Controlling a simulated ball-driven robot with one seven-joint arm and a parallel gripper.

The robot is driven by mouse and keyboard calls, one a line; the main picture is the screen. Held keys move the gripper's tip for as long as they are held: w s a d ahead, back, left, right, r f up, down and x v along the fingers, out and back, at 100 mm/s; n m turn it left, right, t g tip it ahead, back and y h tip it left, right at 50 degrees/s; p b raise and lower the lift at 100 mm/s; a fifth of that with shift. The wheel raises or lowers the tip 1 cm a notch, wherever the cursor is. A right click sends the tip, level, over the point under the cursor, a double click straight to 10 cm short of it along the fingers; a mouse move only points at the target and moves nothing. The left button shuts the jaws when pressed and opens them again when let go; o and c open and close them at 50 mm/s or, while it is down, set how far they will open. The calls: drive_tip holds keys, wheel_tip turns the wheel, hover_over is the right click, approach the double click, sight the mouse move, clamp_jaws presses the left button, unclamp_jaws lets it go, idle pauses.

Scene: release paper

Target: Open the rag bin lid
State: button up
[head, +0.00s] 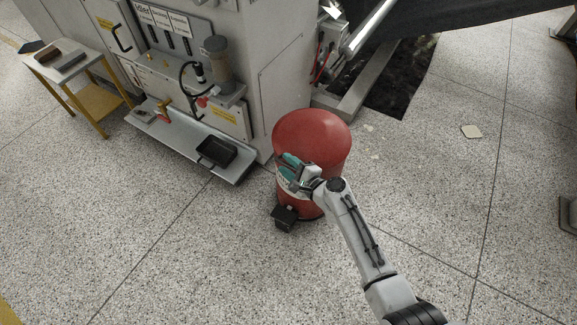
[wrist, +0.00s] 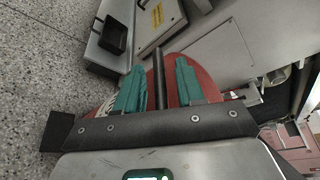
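The red rag bin (head: 325,165) stands on the floor with its domed lid (head: 310,130) down. A pale label shows on its front, and a black pedal-like block (head: 284,218) sits at its foot. My gripper (head: 293,168) is at the bin's front, just below the lid. In the wrist view, the teal fingers (wrist: 158,85) are spread apart, with a dark bar (wrist: 159,78) between them. It lies where the lid meets the body; I cannot tell whether it is a handle or the rim. Gaps show on both sides of the bar. Red surface (wrist: 205,80) shows behind the fingers.
A large grey machine (head: 225,60) stands behind the bin, with a low shelf holding a black tray (head: 216,151). A small yellow-legged table (head: 75,75) is at far left. A metal frame (head: 365,85) rises behind.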

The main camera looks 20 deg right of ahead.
drive_tip(key=shift+c, duration=0.3)
clamp_jaws()
idle(0.4)
